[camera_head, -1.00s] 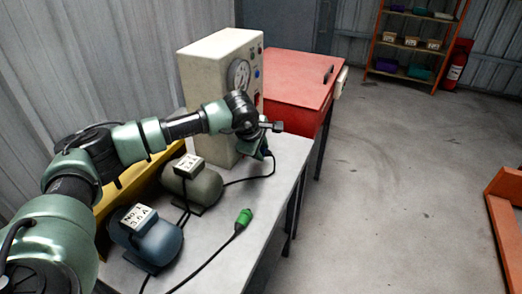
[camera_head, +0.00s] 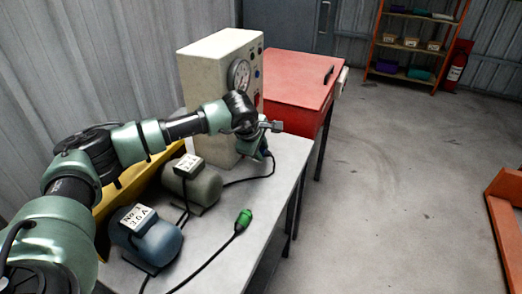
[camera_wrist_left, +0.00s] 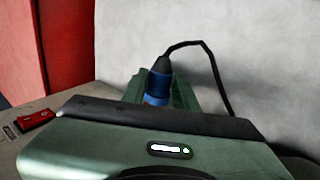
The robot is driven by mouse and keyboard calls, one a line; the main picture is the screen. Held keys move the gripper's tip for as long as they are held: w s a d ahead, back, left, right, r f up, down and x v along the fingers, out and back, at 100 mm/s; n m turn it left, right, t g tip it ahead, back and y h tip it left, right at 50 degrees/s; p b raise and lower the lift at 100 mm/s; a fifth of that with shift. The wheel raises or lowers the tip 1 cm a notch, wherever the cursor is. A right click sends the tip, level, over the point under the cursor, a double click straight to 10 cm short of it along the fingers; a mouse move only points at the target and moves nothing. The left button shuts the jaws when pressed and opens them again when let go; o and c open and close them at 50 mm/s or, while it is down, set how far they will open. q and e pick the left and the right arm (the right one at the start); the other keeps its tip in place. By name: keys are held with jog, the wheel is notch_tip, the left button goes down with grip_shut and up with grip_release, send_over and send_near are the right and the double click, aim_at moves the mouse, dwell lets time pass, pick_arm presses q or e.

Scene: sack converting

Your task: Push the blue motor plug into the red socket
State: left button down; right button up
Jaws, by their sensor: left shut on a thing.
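My left gripper (camera_head: 262,150) is shut on the blue motor plug (camera_wrist_left: 158,82), beside the front of the cream control box (camera_head: 205,75). In the left wrist view the plug sits between the green fingers, its black cable end pointing away; its front end is hidden behind the gripper body. A red part, apparently the red socket (camera_head: 257,99), shows on the box face above the gripper. What looks like the same red socket (camera_wrist_left: 35,119) lies at the left of the wrist view, apart from the plug. My right gripper is not in view.
A blue-grey motor (camera_head: 150,243) and a grey-green motor (camera_head: 195,188) stand on the grey bench (camera_head: 215,240). A green plug (camera_head: 244,219) on a black cable lies near its front edge. A red cabinet (camera_head: 295,85) stands behind the box. The floor to the right is mostly clear.

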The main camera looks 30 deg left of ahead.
pick_arm(q)
jog(key=shift+a, duration=1)
jog(key=c, duration=1)
grip_release()
jog(key=shift+s+f, duration=0.1)
